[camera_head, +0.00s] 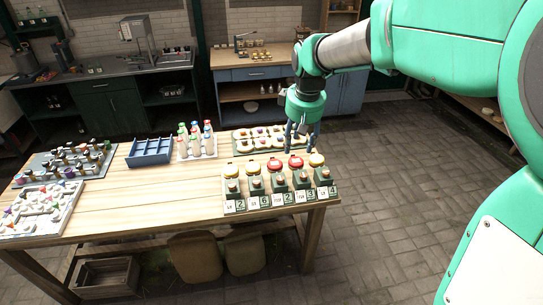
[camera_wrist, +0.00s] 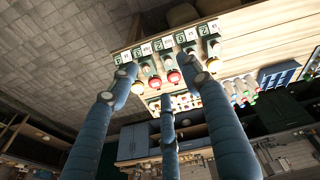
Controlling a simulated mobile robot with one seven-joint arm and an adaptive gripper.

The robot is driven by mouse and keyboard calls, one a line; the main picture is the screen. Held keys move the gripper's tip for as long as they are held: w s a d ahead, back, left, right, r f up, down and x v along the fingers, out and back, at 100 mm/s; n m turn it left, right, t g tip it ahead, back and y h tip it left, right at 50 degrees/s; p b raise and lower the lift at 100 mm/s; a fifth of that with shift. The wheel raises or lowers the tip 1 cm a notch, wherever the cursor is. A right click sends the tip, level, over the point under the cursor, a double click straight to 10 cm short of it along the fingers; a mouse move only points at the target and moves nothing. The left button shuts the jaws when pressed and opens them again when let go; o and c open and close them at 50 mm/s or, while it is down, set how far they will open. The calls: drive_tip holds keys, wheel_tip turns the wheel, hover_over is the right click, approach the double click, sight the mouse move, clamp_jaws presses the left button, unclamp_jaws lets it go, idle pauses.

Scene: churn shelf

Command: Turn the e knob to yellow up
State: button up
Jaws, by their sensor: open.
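A row of dark green stands with white number cards (camera_head: 280,202) lies along the table's front right edge. Jars with yellow and red lids (camera_head: 275,165) stand behind them. No letter "e" is legible, so I cannot tell which thing is the e knob. My gripper (camera_head: 303,132) hangs above the table's right end, just behind the jar row, pointing down. In the wrist view its three blue fingers (camera_wrist: 164,82) are spread apart with nothing between them. The row of lidded jars (camera_wrist: 173,76) shows beyond the fingertips, with the cards (camera_wrist: 168,44) behind.
The wooden table (camera_head: 120,208) also bears a green tray of small round items (camera_head: 240,143), a rack of capped bottles (camera_head: 196,152), a blue divided bin (camera_head: 150,151) and two boards of small pieces at left. Open tiled floor (camera_head: 390,230) lies right of the table.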

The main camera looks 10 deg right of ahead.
drive_tip(key=w+f+n+g+p, duration=0.1)
drive_tip(key=w+f+p, duration=0.1)
drive_tip(key=w+f, duration=0.3)
drive_tip(key=w+f+n+p, duration=0.1)
drive_tip(key=w+f, duration=0.2)
drive_tip(key=w, duration=0.5)
drive_tip(key=n+g+p, duration=0.2)
drive_tip(key=p, duration=0.1)
hover_over(280, 178)
wheel_tip(280, 178, down, 15)
drive_tip(key=shift+r, duration=0.1)
wheel_tip(280, 178, down, 14)
drive_tip(key=shift+r+p, duration=0.1)
drive_tip(key=shift+p, duration=0.75)
drive_tip(key=c, duration=1.1)
